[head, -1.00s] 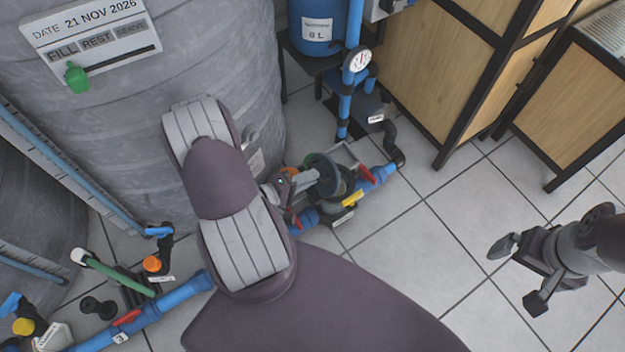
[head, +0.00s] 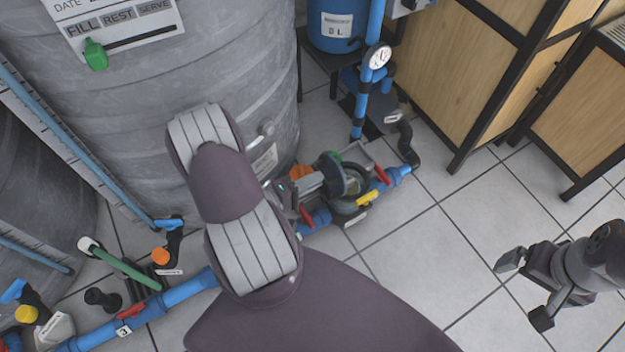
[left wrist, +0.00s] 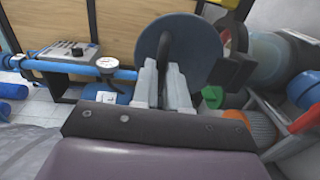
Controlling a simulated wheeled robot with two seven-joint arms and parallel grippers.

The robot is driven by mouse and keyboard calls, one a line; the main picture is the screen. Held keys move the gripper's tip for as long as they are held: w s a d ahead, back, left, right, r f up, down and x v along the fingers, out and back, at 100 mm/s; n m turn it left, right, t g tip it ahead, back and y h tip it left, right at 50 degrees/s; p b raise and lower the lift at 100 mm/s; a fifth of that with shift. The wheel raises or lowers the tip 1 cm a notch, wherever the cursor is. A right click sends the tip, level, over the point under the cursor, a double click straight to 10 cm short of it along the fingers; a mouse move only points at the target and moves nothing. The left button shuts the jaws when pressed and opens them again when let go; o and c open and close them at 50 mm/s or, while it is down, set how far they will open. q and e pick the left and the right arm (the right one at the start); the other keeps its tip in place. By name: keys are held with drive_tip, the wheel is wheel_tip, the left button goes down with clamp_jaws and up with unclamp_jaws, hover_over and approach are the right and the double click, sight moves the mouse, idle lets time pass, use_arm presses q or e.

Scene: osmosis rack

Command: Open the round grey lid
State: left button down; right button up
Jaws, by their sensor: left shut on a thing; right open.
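The round grey lid (head: 352,180) shows in the head view as a dark disc standing steeply tilted at the pipe fitting by the big tank. It also shows in the left wrist view (left wrist: 205,48) as a broad blue-grey disc facing the camera. My left gripper (left wrist: 164,82) is shut on a dark handle bar on the lid's face. In the head view my left gripper (head: 308,186) is partly hidden by my arm. A dark round ring (head: 352,204) lies just below the lid. My right gripper (head: 527,290) is open and empty over the floor at the right.
Blue pipe (head: 170,300) with red valve handles runs along the tank's foot. A yellow handle (head: 372,198) is close beside the lid. A gauge (head: 379,56) sits on an upright blue pipe. Wooden cabinets (head: 470,70) stand at the back right. Tiled floor (head: 430,250) is clear.

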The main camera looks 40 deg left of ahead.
use_arm(q)
drive_tip(key=c, duration=1.1)
unclamp_jaws()
drive_tip(key=shift+f, duration=0.35)
drive_tip(key=shift+c, duration=0.2)
drive_tip(key=shift+r, duration=0.1)
drive_tip(key=p+v, duration=0.2)
drive_tip(key=v, duration=1)
drive_tip(key=shift+s+a+p, duration=0.2)
drive_tip(key=shift+s+p, duration=0.1)
drive_tip(key=shift+p, duration=0.05)
